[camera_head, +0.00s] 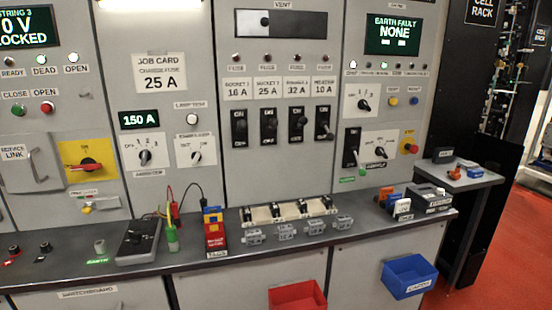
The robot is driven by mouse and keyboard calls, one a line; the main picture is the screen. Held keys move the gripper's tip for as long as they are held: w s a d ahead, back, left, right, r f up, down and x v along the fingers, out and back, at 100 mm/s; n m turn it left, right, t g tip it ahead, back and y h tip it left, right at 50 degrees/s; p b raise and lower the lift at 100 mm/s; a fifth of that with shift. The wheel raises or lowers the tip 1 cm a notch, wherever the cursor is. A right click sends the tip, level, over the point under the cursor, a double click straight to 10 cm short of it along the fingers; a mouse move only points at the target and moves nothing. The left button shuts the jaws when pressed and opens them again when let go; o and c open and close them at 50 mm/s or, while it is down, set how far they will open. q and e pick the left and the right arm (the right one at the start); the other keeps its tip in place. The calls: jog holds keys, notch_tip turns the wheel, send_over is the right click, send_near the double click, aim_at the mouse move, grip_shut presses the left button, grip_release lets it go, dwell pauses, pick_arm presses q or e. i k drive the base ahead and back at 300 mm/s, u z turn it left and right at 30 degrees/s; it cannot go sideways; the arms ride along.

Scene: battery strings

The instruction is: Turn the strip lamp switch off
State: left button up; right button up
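A bright white strip lamp (150,4) shows lit at the top edge, above the job card panel. I cannot tell for certain which control is its switch, as the small labels are blurred. A tall black switch (351,147) sits at the lower right of the panel, beside a white plate with a rotary knob (381,153). A small dark label (375,166) below that knob is not legible. Neither of my grippers is in view.
A grey bench ledge (350,229) runs below the panels, holding a meter (138,240), a red tag holder (215,240) and a fuse rack (288,211). Red (298,297) and blue (407,276) bins hang in front. Red floor (510,250) is clear at right.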

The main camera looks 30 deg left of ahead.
aim_at(196, 156)
jog(key=z, duration=0.15)
jog(key=i, duration=1.15)
jog(key=u, duration=1.6)
